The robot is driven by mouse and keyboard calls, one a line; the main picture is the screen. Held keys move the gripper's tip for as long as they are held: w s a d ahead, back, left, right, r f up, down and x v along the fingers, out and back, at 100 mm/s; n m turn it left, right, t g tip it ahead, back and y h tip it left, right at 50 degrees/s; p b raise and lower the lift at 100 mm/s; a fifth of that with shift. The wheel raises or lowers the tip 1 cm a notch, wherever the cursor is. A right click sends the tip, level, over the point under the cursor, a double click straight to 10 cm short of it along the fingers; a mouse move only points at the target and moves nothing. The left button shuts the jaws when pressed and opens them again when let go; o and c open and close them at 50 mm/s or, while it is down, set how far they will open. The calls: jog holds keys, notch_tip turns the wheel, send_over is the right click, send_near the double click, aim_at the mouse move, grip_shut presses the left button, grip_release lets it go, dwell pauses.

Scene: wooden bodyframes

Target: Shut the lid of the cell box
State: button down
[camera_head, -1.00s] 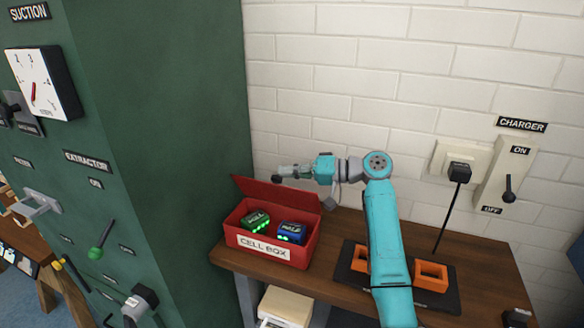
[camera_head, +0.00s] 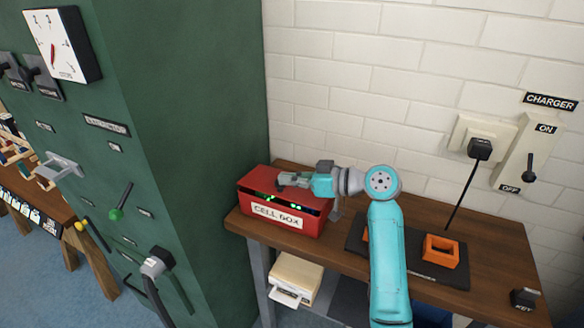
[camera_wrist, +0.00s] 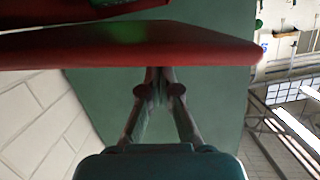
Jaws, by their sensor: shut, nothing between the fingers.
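The red cell box (camera_head: 298,228) stands on the wooden bench against the green cabinet. Its lid (camera_head: 255,180) is tilted far down over the box, and a dark gap with green lights still shows below its front edge. My gripper (camera_head: 281,181) is shut and empty, at the top of the lid; I cannot tell whether it touches. In the wrist view the red lid (camera_wrist: 120,50) crosses the picture just beyond the closed fingertips (camera_wrist: 160,72). The cells inside are mostly hidden.
An orange holder (camera_head: 440,250) sits on a dark mat to the right of the box. A charger plug (camera_head: 480,148) with a hanging cord and a switch (camera_head: 530,168) are on the brick wall. The green cabinet (camera_head: 190,100) stands close on the left.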

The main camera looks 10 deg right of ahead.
jog(key=shift+s+a+f+n, duration=0.15)
jog(key=shift+s+f+n, duration=0.05)
jog(key=shift+f+n, duration=0.15)
jog(key=shift+s+a+f, duration=0.15)
jog(key=shift+s+f, duration=0.1)
jog(key=shift+f, duration=0.45)
